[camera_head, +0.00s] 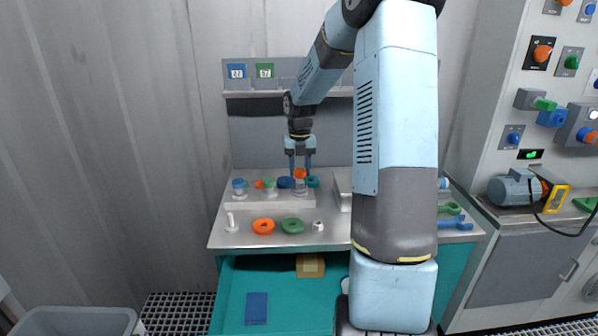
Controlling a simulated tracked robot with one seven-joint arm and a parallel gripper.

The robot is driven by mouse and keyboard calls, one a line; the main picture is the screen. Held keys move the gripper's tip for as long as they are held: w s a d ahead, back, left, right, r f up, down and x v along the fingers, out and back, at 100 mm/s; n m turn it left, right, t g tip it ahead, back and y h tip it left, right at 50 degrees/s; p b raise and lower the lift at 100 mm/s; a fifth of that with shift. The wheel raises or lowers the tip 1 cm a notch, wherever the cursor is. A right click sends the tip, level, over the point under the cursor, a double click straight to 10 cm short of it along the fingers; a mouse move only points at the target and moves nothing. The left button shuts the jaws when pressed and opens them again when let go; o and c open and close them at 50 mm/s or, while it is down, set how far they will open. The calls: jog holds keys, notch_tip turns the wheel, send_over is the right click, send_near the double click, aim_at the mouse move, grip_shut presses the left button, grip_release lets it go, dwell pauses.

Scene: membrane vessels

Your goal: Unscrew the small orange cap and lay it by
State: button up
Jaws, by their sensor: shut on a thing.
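The small orange cap (299,173) sits at the back right of the raised block on the bench, above a pale vessel body. My gripper (300,171) points straight down over it, with one blue finger on each side, and is shut on the cap. Whether the cap still touches the vessel below cannot be told at this size. A dark blue round piece (286,182) is close at its left and a teal round piece (312,181) close at its right.
An orange ring (263,226), a green ring (292,226) and a small white nut-like piece (318,225) lie on the front of the bench (240,242). A white peg (231,222) stands at left. An open teal drawer (280,290) is below. My arm hides the bench's right part.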

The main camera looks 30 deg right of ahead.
aim_at(300, 171)
jog(key=shift+r, duration=2)
